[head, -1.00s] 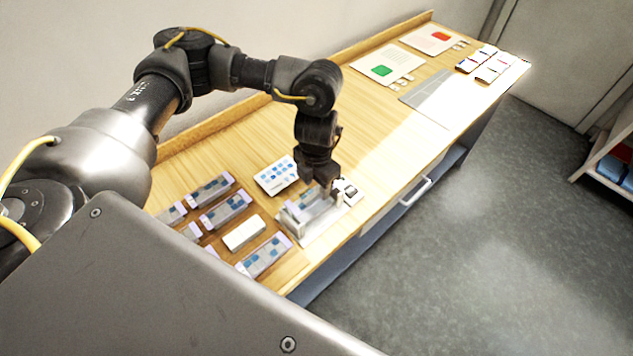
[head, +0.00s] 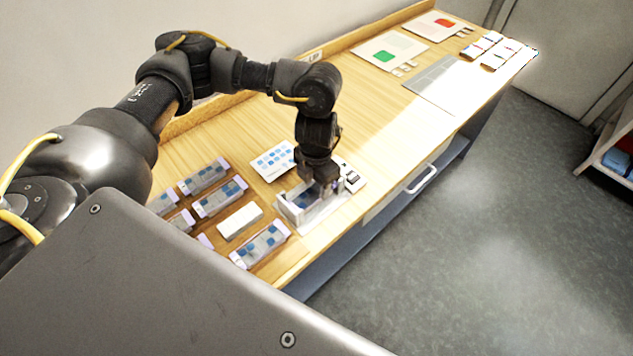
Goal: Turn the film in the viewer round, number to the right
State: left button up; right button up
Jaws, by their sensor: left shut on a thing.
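The viewer (head: 322,213) is a pale stand near the table's front edge. The film (head: 297,207), a strip with grey-blue frames and a pale lilac end, is at the viewer; its lilac end points left. My left gripper (head: 322,187) points down over the viewer and is shut on the film toward its right part. The fingers hide that part, and I cannot read a number. Whether the film rests in the viewer or is slightly raised, I cannot tell. My right gripper is not in view.
Several similar strips (head: 260,246) lie left of the viewer, around a white block (head: 240,221). A card with blue squares (head: 273,161) lies behind. A small dark-and-white item (head: 352,180) is close on the right. Bare wood (head: 375,120) lies farther right.

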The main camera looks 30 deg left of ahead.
pick_arm(q)
jog(key=o, duration=1)
notch_tip(320, 180, up, 11)
jog(key=shift+f+b, duration=0.1)
jog(key=shift+b, duration=0.2)
